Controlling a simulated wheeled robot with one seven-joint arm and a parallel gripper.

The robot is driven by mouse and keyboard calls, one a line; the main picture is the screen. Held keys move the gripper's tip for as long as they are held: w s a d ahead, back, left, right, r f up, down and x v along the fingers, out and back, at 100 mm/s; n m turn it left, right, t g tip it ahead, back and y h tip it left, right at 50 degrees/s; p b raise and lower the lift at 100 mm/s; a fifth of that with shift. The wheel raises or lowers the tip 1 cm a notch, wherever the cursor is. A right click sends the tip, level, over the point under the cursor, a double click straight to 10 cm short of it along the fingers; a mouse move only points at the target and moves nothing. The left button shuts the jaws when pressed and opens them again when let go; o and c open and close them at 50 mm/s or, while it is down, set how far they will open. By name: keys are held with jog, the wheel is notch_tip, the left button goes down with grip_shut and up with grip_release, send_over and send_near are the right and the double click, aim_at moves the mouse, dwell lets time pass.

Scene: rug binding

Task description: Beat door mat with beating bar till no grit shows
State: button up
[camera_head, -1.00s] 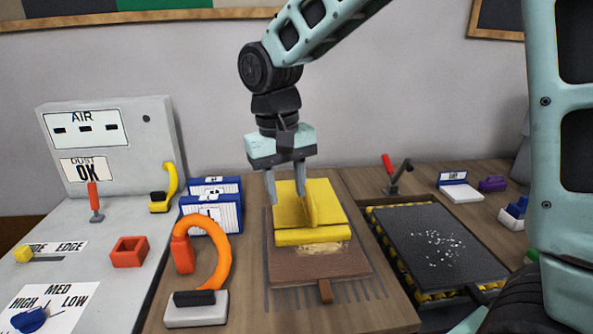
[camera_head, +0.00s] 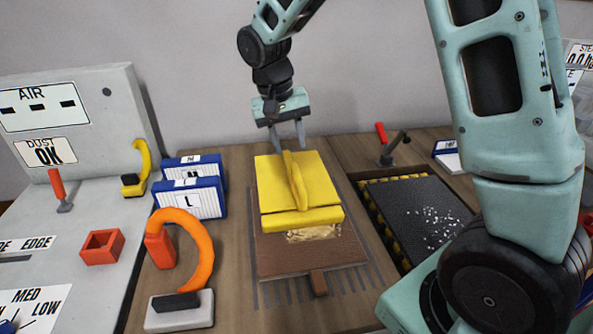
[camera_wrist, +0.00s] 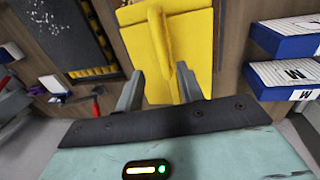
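A dark mat (camera_head: 405,205) with white grit specks lies at the right over a recess edged in yellow and black. It also shows at the upper left of the wrist view (camera_wrist: 58,32). My arm hides its near right part. I cannot tell which thing is the beating bar; a red-handled lever (camera_head: 388,148) stands behind the dark mat. My gripper (camera_head: 288,147) is open and empty, behind a yellow block (camera_head: 272,187) with an upright ridge handle. The block rests on a brown mat (camera_head: 300,260). In the wrist view the open fingers (camera_wrist: 158,88) point toward the block.
Blue-and-white boxes (camera_head: 193,195) stand left of the yellow block. An orange hooped tool (camera_head: 205,240) stands in front of them. A grey panel (camera_head: 75,115) with a yellow handle and red lever is at the left. A wall closes the back.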

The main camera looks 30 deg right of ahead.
aim_at(298, 177)
jog(key=f, duration=0.3)
jog(key=d+f, duration=0.1)
jog(key=f, duration=0.5)
jog(key=shift+s+d+f+p, duration=0.15)
jog(key=shift+s+d+p, duration=0.15)
jog(key=shift+s+p, duration=0.1)
grip_shut()
